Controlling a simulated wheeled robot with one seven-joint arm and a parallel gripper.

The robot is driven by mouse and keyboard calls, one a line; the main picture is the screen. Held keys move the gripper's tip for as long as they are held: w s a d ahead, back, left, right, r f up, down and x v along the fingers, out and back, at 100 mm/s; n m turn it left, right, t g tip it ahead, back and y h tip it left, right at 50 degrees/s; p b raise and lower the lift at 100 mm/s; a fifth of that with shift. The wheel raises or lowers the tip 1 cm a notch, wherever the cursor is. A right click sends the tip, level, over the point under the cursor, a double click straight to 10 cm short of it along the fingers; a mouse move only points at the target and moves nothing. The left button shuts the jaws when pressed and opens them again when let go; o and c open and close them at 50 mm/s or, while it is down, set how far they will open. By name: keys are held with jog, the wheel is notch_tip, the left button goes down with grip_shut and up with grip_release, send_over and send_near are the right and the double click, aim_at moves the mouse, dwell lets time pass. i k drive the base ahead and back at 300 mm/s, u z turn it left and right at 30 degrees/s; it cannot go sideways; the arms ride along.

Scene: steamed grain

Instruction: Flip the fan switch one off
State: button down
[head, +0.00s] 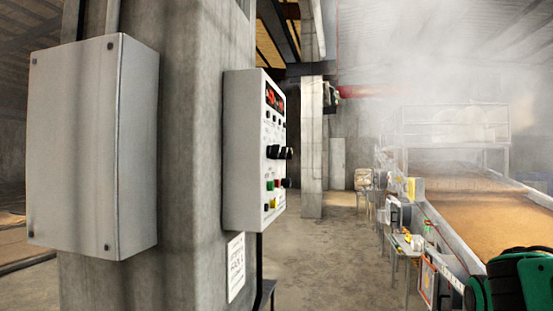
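A light grey control panel (240,150) is fixed to the concrete pillar and seen at a steep angle from its left side. Its narrow visible front carries a red digital display (274,98) at the top, rows of small black buttons, and black rotary knobs (273,152) near the middle. Coloured buttons in red, green and yellow sit lower down. I cannot tell which control is fan switch one, and labels are too small to read. My gripper is not in view; a green and black part of my arm shows at the bottom right, well away from the panel.
A plain grey box (85,150) is on the pillar (190,130) to the left. A sign (236,267) hangs below the panel. A long bed of brown grain (480,215) steams at the right, with equipment along its side. The concrete floor (325,260) between is open.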

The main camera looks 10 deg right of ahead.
aim_at(272, 151)
jog(key=i, duration=0.4)
jog(key=u, duration=0.1)
jog(key=k, duration=0.5)
jog(key=z, duration=1.2)
jog(key=i, duration=0.45)
jog(key=u, duration=0.35)
